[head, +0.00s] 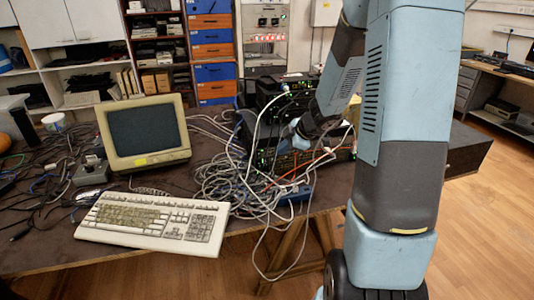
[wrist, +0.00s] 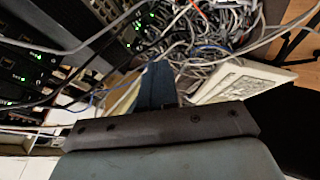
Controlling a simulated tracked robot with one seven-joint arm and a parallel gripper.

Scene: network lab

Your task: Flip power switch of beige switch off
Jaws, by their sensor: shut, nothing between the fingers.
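I cannot pick out a beige switch or its power switch for certain in either view. Black rack units with green lights (head: 285,98) stand stacked on the table in the head view, partly behind my arm and cables. The wrist view shows lit black units (wrist: 22,75) at the left. My gripper (wrist: 157,85) is shut and empty, its dark fingers together in the middle of the wrist view. A pale beige surface beside the fingers is too blurred to name. In the head view my arm reaches down to the stack, and the fingertips cannot be made out among the cables.
A tangle of grey cables (head: 235,180) covers the table between the stack and a beige keyboard (head: 155,221). A beige monitor (head: 145,132) stands at the left. Loose cables hang over the table's front edge. Open wooden floor (head: 485,230) lies at the right.

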